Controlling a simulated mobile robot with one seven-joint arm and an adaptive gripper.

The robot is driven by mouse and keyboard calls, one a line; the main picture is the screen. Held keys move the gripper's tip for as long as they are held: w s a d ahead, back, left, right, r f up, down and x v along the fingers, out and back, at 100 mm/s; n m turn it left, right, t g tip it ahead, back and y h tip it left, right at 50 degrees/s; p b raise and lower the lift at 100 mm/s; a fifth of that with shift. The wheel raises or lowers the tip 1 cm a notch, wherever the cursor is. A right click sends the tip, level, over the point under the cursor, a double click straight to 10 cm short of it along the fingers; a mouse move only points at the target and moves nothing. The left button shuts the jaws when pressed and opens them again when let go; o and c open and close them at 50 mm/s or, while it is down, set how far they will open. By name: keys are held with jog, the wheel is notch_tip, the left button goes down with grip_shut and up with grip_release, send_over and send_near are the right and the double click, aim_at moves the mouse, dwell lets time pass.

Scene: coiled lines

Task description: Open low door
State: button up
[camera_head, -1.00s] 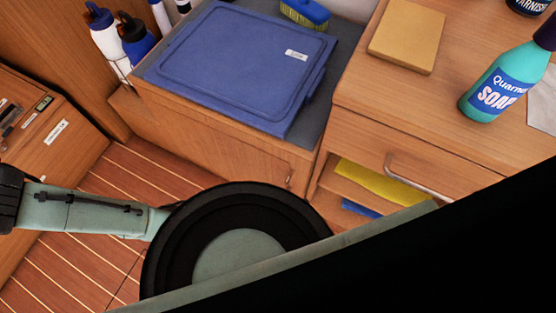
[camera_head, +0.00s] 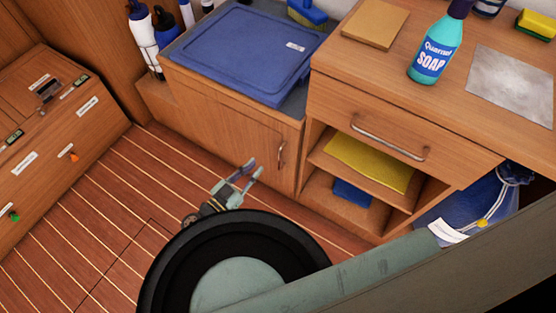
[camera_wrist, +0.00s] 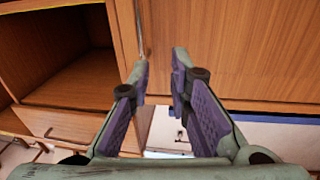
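The low door (camera_head: 235,128) is a wooden cabinet door under the blue lid, and it looks shut. Its thin upright metal handle (camera_head: 281,153) is near the door's right edge. My gripper (camera_head: 256,168) is low in front of the door, left of and slightly below the handle in the head view, fingers apart and empty. In the wrist view the door (camera_wrist: 235,45) fills the upper right. The handle (camera_wrist: 140,35) shows just beyond the left fingertip of my gripper (camera_wrist: 160,60). I cannot tell whether they touch.
Open shelves (camera_head: 335,185) with a yellow cloth (camera_head: 368,162) and a blue item (camera_head: 352,193) are right of the door. A drawer handle (camera_head: 390,140) juts out above them. A cabinet (camera_head: 60,140) stands at left. The striped floor (camera_head: 130,200) between is clear.

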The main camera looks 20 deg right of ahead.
aim_at(279, 157)
jog(key=shift+g, duration=0.5)
jog(key=w+d, duration=0.1)
jog(key=d, duration=0.2)
jog(key=w+d+f+p, duration=0.1)
jog(key=d, duration=0.6)
jog(key=shift+w+d+f+p, duration=0.1)
jog(key=shift+w+f+p, duration=0.25)
jog(key=shift+w+f, duration=0.05)
grip_shut()
